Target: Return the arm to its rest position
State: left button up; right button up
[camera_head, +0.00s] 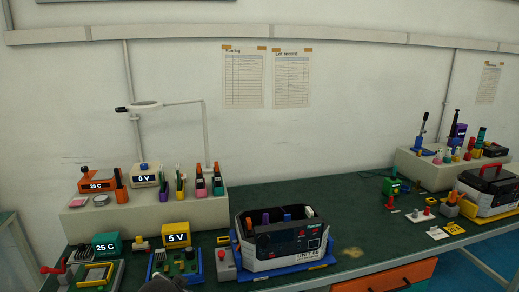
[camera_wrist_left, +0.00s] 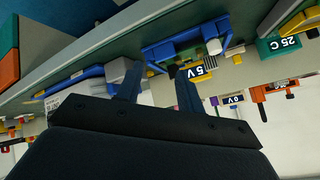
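My left gripper (camera_wrist_left: 157,82) shows in the left wrist view with its two dark fingers apart and nothing held between them. The view looks askew across the bench, with the blue-framed fixture (camera_wrist_left: 190,42) and the yellow 5 V box (camera_wrist_left: 190,72) beyond the fingertips. In the head view, a dark shape at the bottom edge, in front of the blue fixture (camera_head: 188,266), appears to be part of my left arm; its fingers cannot be made out there. My right gripper is in neither view.
On the green bench (camera_head: 345,205) stand the UNIT rack (camera_head: 285,262), the yellow 5 V box (camera_head: 176,235) and the green 25 C box (camera_head: 106,245). A raised shelf (camera_head: 85,225) with several tools is behind. The bench middle, right of the rack, is fairly clear.

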pick_arm(q)
jog(key=s+d+f+n+g+h, duration=0.1)
jog(key=s+d+f+g, duration=0.2)
jog(key=s+f, duration=0.8)
jog(key=s+d+f+n+g+h, duration=0.1)
jog(key=s+d+f+n+g, duration=0.1)
jog(key=s+f, duration=1)
jog(key=shift+s+d+g, duration=0.85)
jog(key=shift+s+g, duration=0.35)
jog(key=shift+s, duration=2.6)
jog(key=shift+h, duration=0.3)
